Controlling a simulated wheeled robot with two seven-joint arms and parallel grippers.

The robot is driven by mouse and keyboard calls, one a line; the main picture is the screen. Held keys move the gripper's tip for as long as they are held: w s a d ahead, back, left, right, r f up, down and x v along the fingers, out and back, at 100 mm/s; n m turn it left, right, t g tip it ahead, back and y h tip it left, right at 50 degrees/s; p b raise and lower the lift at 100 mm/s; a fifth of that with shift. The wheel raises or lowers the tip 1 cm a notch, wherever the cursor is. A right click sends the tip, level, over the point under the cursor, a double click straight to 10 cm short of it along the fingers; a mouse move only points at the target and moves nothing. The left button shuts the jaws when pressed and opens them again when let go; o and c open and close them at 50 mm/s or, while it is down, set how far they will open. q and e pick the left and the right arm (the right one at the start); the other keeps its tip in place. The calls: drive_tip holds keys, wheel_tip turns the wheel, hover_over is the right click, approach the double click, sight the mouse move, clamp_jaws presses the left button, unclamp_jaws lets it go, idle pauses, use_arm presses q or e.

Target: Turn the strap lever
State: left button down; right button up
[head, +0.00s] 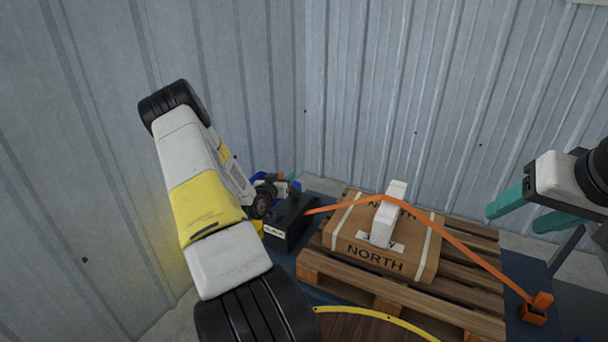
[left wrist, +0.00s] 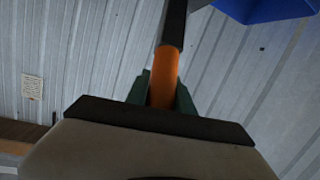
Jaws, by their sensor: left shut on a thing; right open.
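The strap lever, an orange grip on a dark shaft, shows in the left wrist view (left wrist: 165,75) between the teal fingers of my left gripper (left wrist: 162,92), which is shut on it. In the head view, my left gripper (head: 283,180) is small and partly hidden by my own wrist, above a black block (head: 285,222). An orange strap (head: 455,243) runs from beside that block over a brown box marked NORTH (head: 365,255) to an orange anchor (head: 536,309) at the right. My right gripper (head: 528,212) is open and empty, right of the box.
The box sits on a wooden pallet (head: 460,302), with a white upright piece (head: 388,215) on top under the strap. Corrugated metal walls (head: 400,90) stand close behind and left. A blue object (left wrist: 265,8) is at the top of the left wrist view.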

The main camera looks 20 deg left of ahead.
use_arm(q)
drive_tip(key=w+r+g, duration=0.1)
drive_tip(key=w+g, duration=0.6)
drive_tip(key=w, duration=0.2)
drive_tip(key=shift+d+r+m, duration=0.3)
drive_tip(key=shift+d+r, duration=0.05)
drive_tip(key=c, duration=1.1)
unclamp_jaws()
drive_tip(key=shift+c, duration=0.2)
drive_tip(key=shift+o, duration=0.2)
drive_tip(key=shift+f, duration=0.1)
drive_tip(key=v, duration=0.7)
drive_tip(key=shift+r, duration=0.4)
drive_tip(key=shift+s+d, duration=0.15)
